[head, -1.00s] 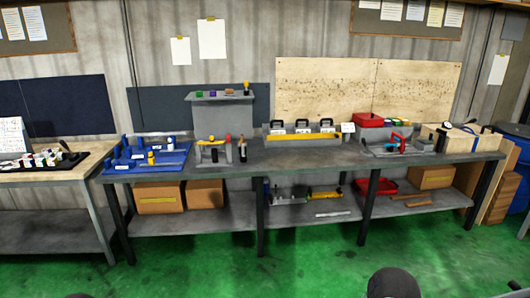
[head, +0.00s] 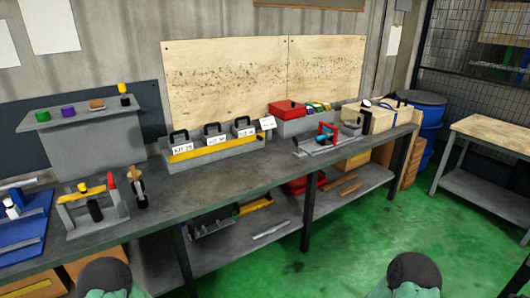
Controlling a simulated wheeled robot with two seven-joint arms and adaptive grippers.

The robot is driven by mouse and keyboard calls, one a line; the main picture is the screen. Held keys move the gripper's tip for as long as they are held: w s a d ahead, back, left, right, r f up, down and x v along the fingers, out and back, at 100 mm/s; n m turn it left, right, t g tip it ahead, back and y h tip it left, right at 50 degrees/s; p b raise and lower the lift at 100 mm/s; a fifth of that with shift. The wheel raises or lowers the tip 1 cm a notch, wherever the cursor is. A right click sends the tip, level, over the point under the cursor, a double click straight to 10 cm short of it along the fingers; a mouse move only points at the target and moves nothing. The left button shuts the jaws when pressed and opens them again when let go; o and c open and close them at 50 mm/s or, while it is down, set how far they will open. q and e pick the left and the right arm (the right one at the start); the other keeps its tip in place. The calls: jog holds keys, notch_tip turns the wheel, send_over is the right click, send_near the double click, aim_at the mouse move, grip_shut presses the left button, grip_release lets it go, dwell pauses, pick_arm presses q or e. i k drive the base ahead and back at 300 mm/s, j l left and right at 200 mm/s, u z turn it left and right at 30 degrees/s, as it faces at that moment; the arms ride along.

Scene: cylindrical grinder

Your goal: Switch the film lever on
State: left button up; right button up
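No part in view is clearly readable as the film lever. A small grey fixture with a red handle and a light-blue part (head: 326,136) stands on the right half of the long grey workbench (head: 235,183). A second grey fixture (head: 94,211) with a yellow bar, a red upright piece (head: 111,180) and a dark cylinder stands at the bench's left. I cannot tell whether either one carries the lever. Neither of my grippers shows in the head view. Only rounded dark parts of my own arms show at the bottom edge.
A grey rack with several labelled blocks and a yellow front (head: 218,148) stands mid-bench. A red box (head: 286,108) and a wooden case (head: 371,117) stand toward the right end. A grey stand (head: 93,135) holds small coloured pieces. Green floor (head: 370,225) is clear at right.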

aim_at(295, 140)
jog(key=i+j+z, duration=0.45)
jog(key=i+l+z, duration=0.1)
jog(key=i, duration=0.95)
jog(key=i+l+z, duration=0.15)
jog(key=i, duration=0.95)
